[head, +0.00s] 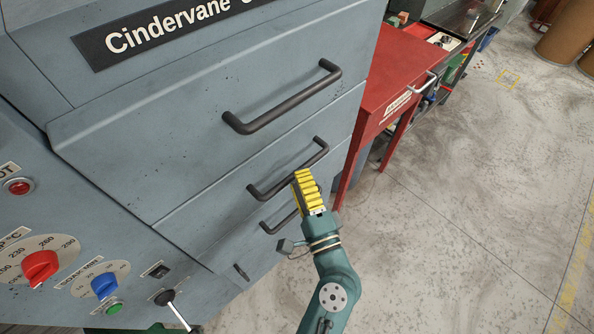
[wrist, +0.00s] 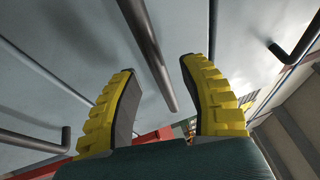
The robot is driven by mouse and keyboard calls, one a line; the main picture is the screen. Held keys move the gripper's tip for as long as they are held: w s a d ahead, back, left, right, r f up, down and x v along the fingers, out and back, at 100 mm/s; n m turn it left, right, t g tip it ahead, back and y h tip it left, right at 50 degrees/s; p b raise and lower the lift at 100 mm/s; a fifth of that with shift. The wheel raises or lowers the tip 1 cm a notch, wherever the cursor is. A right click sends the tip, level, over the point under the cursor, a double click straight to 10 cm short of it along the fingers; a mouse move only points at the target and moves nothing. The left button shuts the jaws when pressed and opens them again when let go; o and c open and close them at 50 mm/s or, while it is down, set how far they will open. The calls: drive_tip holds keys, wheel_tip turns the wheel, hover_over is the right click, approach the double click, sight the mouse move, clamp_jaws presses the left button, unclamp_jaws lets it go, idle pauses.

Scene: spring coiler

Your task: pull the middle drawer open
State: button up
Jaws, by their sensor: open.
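The middle drawer (head: 235,196) is in the grey machine front and looks shut. Its dark bar handle (head: 272,188) slants up to the right in the head view, its right part just behind my gripper (head: 303,178). In the wrist view my gripper (wrist: 160,95) is open, one yellow ribbed finger on each side. The middle handle (wrist: 150,48) runs lengthwise between the fingers, with a gap to each, so they are around it but not closed on it. My fingers hide part of this handle in the head view.
A red cabinet (head: 385,85) stands right of the machine. Knobs and a lever are on the panel (head: 60,235) at lower left. The floor (head: 460,200) at right is clear.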

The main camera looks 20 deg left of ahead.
drive_tip(key=shift+x, duration=1.15)
clamp_jaws()
